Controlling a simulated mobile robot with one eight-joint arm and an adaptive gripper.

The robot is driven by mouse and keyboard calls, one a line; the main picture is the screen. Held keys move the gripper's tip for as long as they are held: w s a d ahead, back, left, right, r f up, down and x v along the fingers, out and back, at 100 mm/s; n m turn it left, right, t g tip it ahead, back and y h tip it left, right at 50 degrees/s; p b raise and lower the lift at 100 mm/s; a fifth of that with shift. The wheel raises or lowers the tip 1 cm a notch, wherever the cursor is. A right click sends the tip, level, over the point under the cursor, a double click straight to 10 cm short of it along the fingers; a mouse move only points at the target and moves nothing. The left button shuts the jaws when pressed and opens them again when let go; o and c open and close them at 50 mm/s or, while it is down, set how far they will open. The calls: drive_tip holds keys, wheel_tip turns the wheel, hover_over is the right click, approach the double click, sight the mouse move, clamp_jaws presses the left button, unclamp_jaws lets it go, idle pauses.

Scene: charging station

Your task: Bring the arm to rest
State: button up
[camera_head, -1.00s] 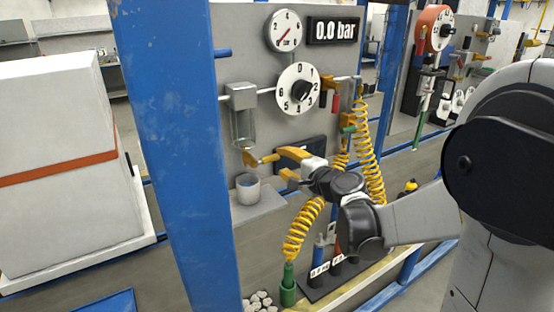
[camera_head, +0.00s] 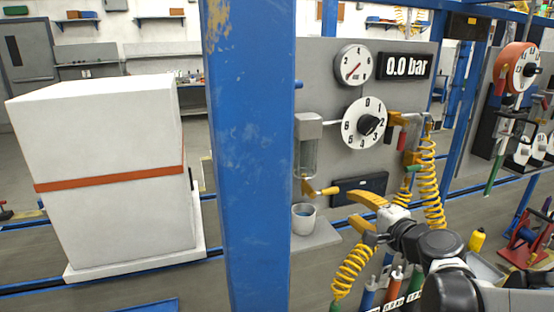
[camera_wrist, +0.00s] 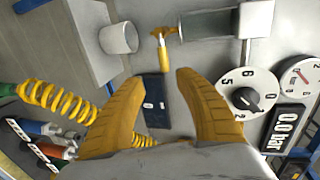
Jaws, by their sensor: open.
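My gripper (camera_head: 356,214) is in front of the grey panel (camera_head: 318,75) in the head view, with my arm reaching in from the lower right. Its yellow fingers are spread apart and hold nothing. In the wrist view the gripper (camera_wrist: 158,105) has a clear gap between its fingers. Through this gap the dark plate (camera_wrist: 155,88) on the panel and the yellow-handled drain valve (camera_wrist: 162,52) show. The fingers appear apart from the panel, but the exact distance is hard to tell.
The panel carries a dial (camera_head: 364,122), a round gauge (camera_head: 354,65) and a "0.0 bar" display (camera_head: 405,66). A cup (camera_head: 303,218) stands on a small shelf. A yellow coiled hose (camera_head: 428,185) hangs close to the gripper. A blue post (camera_head: 247,150) stands left; a white cabinet (camera_head: 115,215) is beyond.

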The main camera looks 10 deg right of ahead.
drive_tip(key=s+a+f+n+g, duration=0.2)
drive_tip(key=s+a+n, duration=0.2)
drive_tip(key=s+a, duration=0.15)
drive_tip(key=s+a+f+n+g+h, duration=0.1)
drive_tip(key=s+f+n+g, duration=0.1)
drive_tip(key=s+n, duration=0.3)
drive_tip(key=s+a+f+n+g+h, duration=0.1)
drive_tip(key=s+n, duration=0.5)
drive_tip(key=s, duration=0.6)
wheel_tip(320, 180, down, 3)
drive_tip(key=g+h, duration=0.1)
drive_tip(key=g, duration=0.2)
drive_tip(key=shift+a+r, duration=0.15)
drive_tip(key=shift+a, duration=0.2)
